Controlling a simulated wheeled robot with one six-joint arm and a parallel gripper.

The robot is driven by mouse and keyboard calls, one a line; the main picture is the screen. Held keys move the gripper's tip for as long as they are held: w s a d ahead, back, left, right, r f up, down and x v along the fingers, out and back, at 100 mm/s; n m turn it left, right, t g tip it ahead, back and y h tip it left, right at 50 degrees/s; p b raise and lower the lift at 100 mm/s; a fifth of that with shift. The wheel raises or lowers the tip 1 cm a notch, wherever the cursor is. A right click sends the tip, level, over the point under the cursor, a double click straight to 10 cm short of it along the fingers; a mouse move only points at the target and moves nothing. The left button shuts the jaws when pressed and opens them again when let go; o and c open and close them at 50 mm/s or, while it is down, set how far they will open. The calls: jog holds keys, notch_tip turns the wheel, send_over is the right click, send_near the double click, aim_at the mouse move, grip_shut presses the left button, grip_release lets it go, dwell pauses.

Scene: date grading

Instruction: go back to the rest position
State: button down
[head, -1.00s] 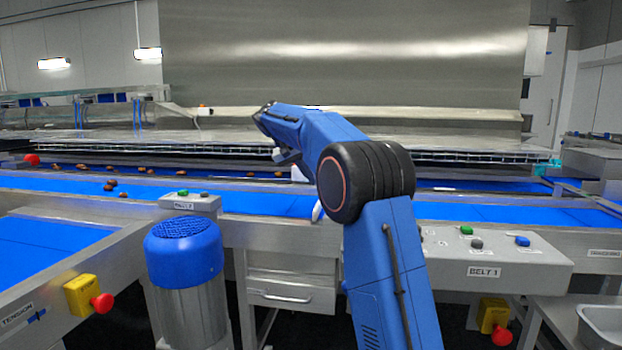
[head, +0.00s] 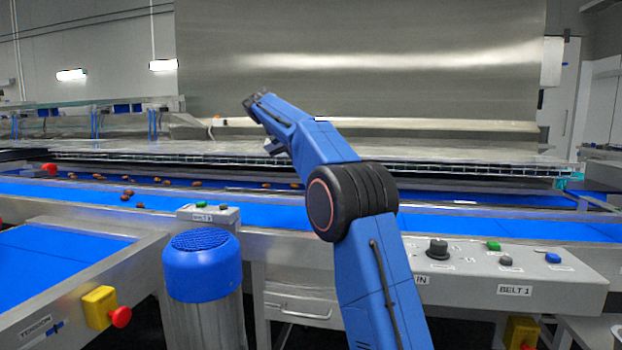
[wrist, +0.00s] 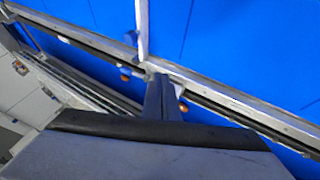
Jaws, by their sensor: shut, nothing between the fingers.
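My blue arm rises in the head view, with its black elbow in the middle and its forearm reaching up and left over the belt line.
Several dates (head: 126,197) lie on the blue belt (head: 285,218) at left. A blue-capped motor (head: 202,266) stands in front, with a yellow box and red button (head: 99,307) left of it. The BELT 1 panel (head: 470,268) is at right. A large steel hood (head: 360,60) stands behind.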

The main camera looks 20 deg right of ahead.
jog(key=shift+a+r, duration=0.25)
jog(key=shift+r, duration=0.1)
jog(key=s+a+f+n+t+y, duration=0.1)
jog(key=s+f, duration=0.1)
jog(key=s, duration=0.7)
jog(key=s+a+f+n+y, duration=0.1)
jog(key=s+a+f+n, duration=0.1)
jog(key=s, duration=0.6)
jog(key=s+a+f+n+t+y, duration=0.1)
jog(key=s+f+y, duration=0.15)
jog(key=s, duration=0.65)
jog(key=s+a+f+n+y, duration=0.1)
jog(key=s+a+f, duration=0.2)
jog(key=s+f, duration=0.9)
jog(key=s+a+f+n+t+y, duration=0.1)
jog(key=s+a+f, duration=0.2)
jog(key=s+f, duration=0.9)
jog(key=s, duration=0.4)
jog(key=shift+s+a+f+n+y, duration=0.2)
jog(key=shift+f+n+y, duration=0.15)
jog(key=shift+f+n, duration=0.05)
